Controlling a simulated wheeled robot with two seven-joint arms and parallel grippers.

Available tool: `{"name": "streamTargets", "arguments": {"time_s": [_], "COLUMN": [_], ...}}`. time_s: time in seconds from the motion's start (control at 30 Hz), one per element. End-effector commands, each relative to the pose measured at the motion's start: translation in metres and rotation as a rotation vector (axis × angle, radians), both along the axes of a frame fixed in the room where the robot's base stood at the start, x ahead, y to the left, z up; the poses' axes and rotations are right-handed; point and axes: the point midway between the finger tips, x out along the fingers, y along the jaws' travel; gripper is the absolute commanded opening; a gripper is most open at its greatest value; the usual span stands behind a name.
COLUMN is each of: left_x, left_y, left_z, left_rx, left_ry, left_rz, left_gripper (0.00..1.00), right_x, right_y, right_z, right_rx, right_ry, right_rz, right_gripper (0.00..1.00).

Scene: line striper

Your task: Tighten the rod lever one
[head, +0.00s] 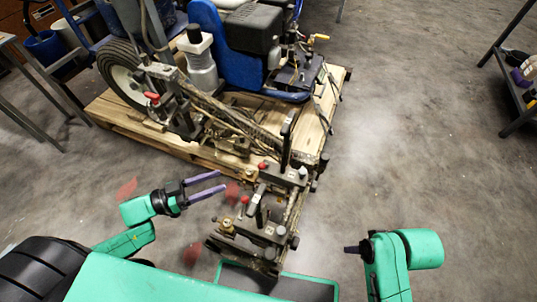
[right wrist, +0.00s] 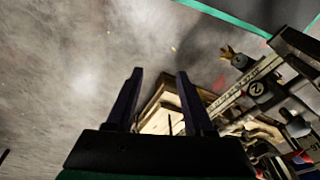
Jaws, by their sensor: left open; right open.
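The line striper (head: 235,100) stands on a wooden pallet, and its rod assembly (head: 265,215) reaches toward me. Small levers with red knobs sit on it, one at the upper bracket (head: 262,166) and one lower (head: 244,200). I cannot tell which is rod lever one. My left gripper (head: 222,181) is open and empty, left of the assembly, its purple fingers pointing at it but apart. My right gripper (head: 350,249) is right of the assembly, over the floor; in the right wrist view its fingers (right wrist: 160,76) are open and empty.
The pallet (head: 335,85) lies under the machine. A large wheel (head: 122,68) and another lever with a red knob (head: 152,97) are at the left. A shelf (head: 515,90) stands at the far right. Floor between the assembly and shelf is clear.

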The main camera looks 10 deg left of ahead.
Motion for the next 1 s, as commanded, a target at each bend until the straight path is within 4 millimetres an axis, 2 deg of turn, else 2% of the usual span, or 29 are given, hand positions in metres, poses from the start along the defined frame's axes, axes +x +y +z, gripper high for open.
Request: {"name": "streamTargets", "arguments": {"time_s": [0.17,0.5,0.63,0.8,1.0], "left_x": [0.006,0.056,0.071,0.079,0.079], "left_y": [-0.016,-0.088,-0.11,-0.123,-0.123], "left_z": [0.004,0.003,0.003,0.004,0.004], "left_rx": [-0.017,-0.017,-0.014,-0.012,-0.012], "left_ry": [-0.004,-0.008,-0.006,-0.003,-0.002], "left_rz": [-0.02,-0.016,-0.015,-0.014,-0.014], "left_gripper": [0.56,0.56,0.56,0.56,0.56], "right_x": [0.003,0.033,0.041,0.045,0.046], "right_y": [0.005,0.046,0.06,0.068,0.068], "right_z": [-0.002,-0.039,-0.047,-0.049,-0.049], "right_rx": [0.015,0.134,0.181,0.206,0.208], "right_ry": [-0.028,-0.229,-0.298,-0.34,-0.343], "right_rz": [0.009,0.045,0.049,0.05,0.05], "right_gripper": [0.53,0.53,0.53,0.53,0.53]}}
